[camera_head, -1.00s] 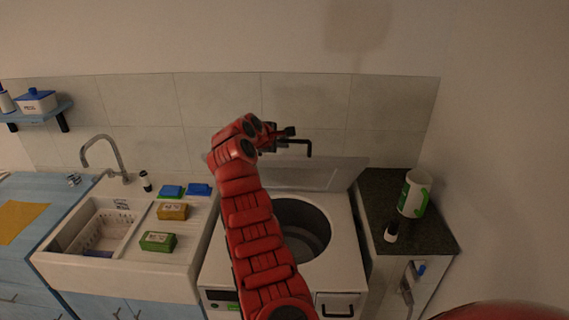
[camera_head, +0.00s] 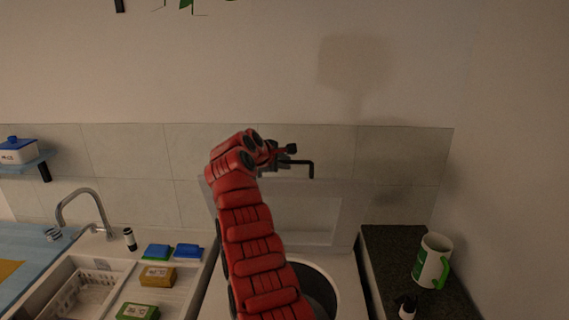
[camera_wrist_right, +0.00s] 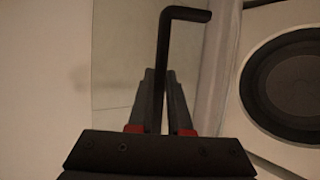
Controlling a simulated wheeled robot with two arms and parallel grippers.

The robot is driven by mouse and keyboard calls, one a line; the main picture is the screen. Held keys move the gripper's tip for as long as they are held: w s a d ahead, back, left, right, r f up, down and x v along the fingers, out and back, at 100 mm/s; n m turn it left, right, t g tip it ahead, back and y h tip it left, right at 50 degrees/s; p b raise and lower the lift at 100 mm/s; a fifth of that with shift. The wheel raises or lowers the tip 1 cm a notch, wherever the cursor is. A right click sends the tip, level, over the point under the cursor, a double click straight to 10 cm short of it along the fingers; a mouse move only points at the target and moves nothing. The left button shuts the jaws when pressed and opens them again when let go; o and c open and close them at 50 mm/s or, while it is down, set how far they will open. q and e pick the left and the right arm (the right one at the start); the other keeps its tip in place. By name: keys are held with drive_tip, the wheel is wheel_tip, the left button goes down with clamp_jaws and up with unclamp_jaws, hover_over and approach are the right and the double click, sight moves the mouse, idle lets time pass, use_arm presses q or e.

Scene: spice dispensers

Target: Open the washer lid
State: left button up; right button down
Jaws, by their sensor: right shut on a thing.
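The washer (camera_head: 345,275) stands below the tiled wall with its lid (camera_head: 325,236) raised upright at the back. The round drum opening (camera_head: 318,285) is exposed, partly hidden by my right arm. The rod also shows between the fingers in the right wrist view (camera_wrist_right: 163,50), where the drum (camera_wrist_right: 292,85) is at the right. My left gripper is not in view.
A sink (camera_head: 60,288) with a tap (camera_head: 90,195) is at the left, with sponges (camera_head: 187,251) beside it. A dark counter (camera_head: 385,245) at the right bears a white and green container (camera_head: 431,262) and a small dark bottle (camera_head: 406,308). The wall is close behind the lid.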

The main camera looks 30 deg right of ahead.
drive_tip(key=shift+f, duration=0.1)
drive_tip(key=c, duration=1.2)
unclamp_jaws()
drive_tip(key=shift+o, duration=0.4)
drive_tip(key=shift+w, duration=0.1)
drive_tip(key=shift+s+a+r+b, duration=0.25)
drive_tip(key=shift+a+b, duration=0.1)
drive_tip(key=shift+b, duration=0.05)
drive_tip(key=b+v, duration=0.6)
drive_tip(key=v, duration=1)
drive_tip(key=shift+b, duration=0.3)
drive_tip(key=shift+a+r, duration=0.1)
